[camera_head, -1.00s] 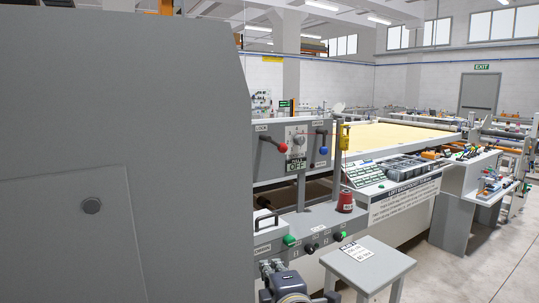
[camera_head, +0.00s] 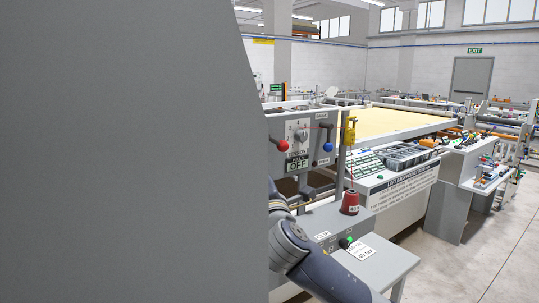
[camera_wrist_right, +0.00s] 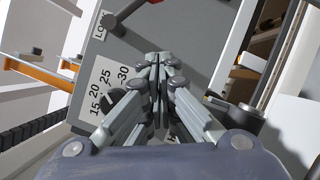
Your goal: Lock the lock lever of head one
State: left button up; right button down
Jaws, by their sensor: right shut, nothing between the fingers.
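In the head view the lever with a red ball (camera_head: 283,145) is on a grey head panel, left of a dial (camera_head: 298,132). A second lever with a blue ball (camera_head: 328,147) is right of the dial. In the right wrist view the red-tipped lever (camera_wrist_right: 129,17) crosses the top beside a partly readable "Lo…" label (camera_wrist_right: 99,31). My right gripper (camera_wrist_right: 158,62) is shut and empty in front of the panel, below that lever in the picture and apart from it. In the head view its fingers are hidden. My left gripper is out of view.
A large grey surface (camera_head: 120,150) blocks the left half of the head view. A red thread spool (camera_head: 350,202) stands on the ledge below the panel. A small grey table (camera_head: 375,258) stands in front. The floor at right is clear.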

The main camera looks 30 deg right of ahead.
aim_at(276, 153)
jog(key=shift+n+t+y, duration=0.3)
jog(key=shift+n+t, duration=0.1)
jog(key=shift+n, duration=0.4)
jog(key=shift+w+d+r+p, duration=0.4)
jog(key=shift+d+r, duration=0.05)
jog(key=shift+d, duration=0.5)
jog(key=shift+w+d+r+p, duration=0.4)
jog(key=shift+d+r+p, duration=0.05)
jog(key=shift+d, duration=0.5)
jog(key=shift+w+d+r+p, duration=0.4)
jog(key=shift+d+r, duration=0.05)
jog(key=shift+d, duration=0.5)
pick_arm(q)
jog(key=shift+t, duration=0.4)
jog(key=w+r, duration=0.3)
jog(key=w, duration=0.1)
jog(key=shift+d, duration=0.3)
pick_arm(e)
jog(key=shift+d+r+n, duration=0.2)
jog(key=shift+r+n, duration=0.05)
jog(key=shift+n, duration=0.55)
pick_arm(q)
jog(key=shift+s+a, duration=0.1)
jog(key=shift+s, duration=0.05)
